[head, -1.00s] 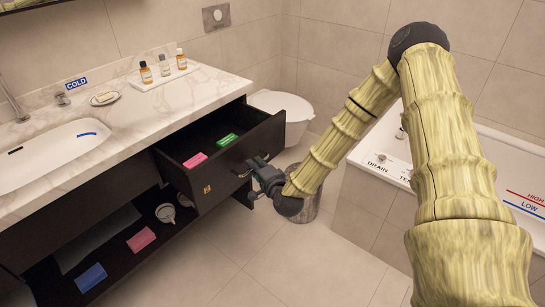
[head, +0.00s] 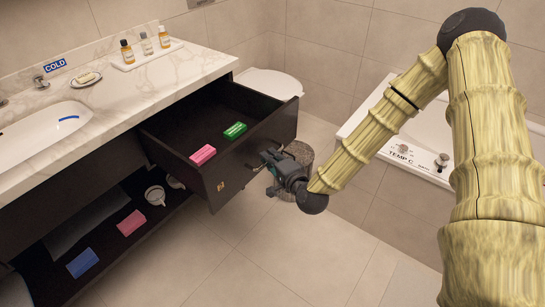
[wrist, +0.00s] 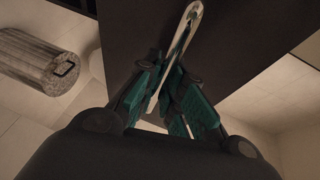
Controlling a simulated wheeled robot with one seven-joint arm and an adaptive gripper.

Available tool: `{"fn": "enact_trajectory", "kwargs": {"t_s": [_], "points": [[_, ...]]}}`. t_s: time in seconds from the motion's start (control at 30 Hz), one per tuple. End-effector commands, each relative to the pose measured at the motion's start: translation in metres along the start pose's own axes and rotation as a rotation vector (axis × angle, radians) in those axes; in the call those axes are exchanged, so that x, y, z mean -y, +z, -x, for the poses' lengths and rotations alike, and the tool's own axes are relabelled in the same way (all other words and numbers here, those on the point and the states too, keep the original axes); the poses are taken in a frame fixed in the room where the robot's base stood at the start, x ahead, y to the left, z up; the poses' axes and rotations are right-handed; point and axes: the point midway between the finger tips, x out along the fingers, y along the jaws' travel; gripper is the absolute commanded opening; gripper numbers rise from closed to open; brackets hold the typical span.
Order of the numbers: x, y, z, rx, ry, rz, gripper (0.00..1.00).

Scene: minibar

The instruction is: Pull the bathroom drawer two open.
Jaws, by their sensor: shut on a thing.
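The dark bathroom drawer (head: 232,172) under the marble counter stands pulled far out, and its inside shows. A pink box (head: 203,154) and a green box (head: 235,131) lie in it. My gripper (head: 268,160) is at the drawer's front face, toward the right half. In the wrist view, my gripper's green-padded fingers (wrist: 166,78) are shut around the light metal bar handle (wrist: 191,18) of the drawer. The head view hides most of this handle behind the gripper.
An open shelf (head: 110,245) below holds a blue box (head: 83,263), a pink box and cups. A toilet (head: 270,82) and a bin (head: 300,153) stand beyond the drawer. A bathtub (head: 425,148) is at the right. The floor (head: 265,255) in front is clear.

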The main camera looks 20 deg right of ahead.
Motion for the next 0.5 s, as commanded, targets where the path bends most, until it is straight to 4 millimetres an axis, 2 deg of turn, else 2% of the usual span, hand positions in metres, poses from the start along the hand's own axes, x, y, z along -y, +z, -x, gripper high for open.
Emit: {"fn": "enact_trajectory", "kwargs": {"t_s": [0.1, 0.13, 0.2, 0.27, 0.5], "points": [[-0.0017, 0.0021, 0.0013, 0.005, 0.004, -0.001, 0.0], [-0.0017, 0.0021, 0.0013, 0.005, 0.004, -0.001, 0.11], [-0.0017, 0.0017, 0.0013, 0.004, 0.004, -0.001, 0.24], [-0.0015, 0.0011, 0.0013, 0.003, 0.003, -0.001, 0.32], [-0.001, -0.0007, 0.0013, 0.0, 0.002, -0.001, 0.32]]}}
